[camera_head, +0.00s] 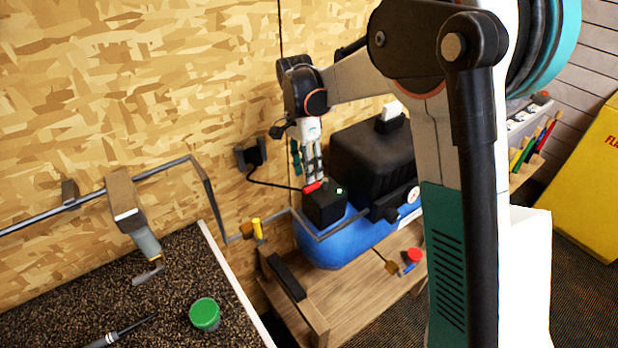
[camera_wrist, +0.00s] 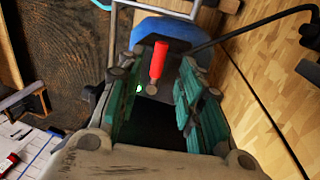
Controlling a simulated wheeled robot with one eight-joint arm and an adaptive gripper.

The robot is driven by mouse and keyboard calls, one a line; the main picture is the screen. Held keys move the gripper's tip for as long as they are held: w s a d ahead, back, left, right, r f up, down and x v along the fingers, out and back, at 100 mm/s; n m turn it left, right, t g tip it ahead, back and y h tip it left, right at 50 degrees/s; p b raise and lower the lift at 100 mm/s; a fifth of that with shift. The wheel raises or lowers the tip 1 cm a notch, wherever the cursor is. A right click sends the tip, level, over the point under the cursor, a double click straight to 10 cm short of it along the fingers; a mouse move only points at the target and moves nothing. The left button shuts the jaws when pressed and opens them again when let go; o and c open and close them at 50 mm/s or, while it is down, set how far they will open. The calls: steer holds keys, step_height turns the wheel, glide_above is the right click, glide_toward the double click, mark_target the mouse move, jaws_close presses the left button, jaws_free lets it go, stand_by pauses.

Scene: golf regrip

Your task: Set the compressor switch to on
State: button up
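The compressor has a blue tank (camera_head: 325,250) and a black motor cover (camera_head: 372,160), and stands on a low wooden stand. Its switch is a black box (camera_head: 323,209) with a red lever (camera_head: 312,187) and a small lit green light (camera_head: 339,191). My gripper (camera_head: 315,180) points down just above the box. In the wrist view, the red lever (camera_wrist: 158,62) shows in the gap between my open teal fingers (camera_wrist: 156,88), with the green light (camera_wrist: 139,88) beside its base. I cannot tell whether a finger touches the lever.
A wooden wall stands close behind the compressor. A black cable runs from a wall outlet (camera_head: 250,155) to the switch box. A pipe with a yellow valve (camera_head: 257,229) passes at left. A bench (camera_head: 165,310) holds a green-lidded jar (camera_head: 205,314). A yellow cabinet (camera_head: 595,180) stands right.

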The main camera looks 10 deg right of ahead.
step_height(320, 180, up, 8)
steer(key=w, duration=0.1)
steer(key=shift+w+a, duration=0.2)
steer(key=shift+a, duration=0.15)
steer(key=shift+f, duration=0.1)
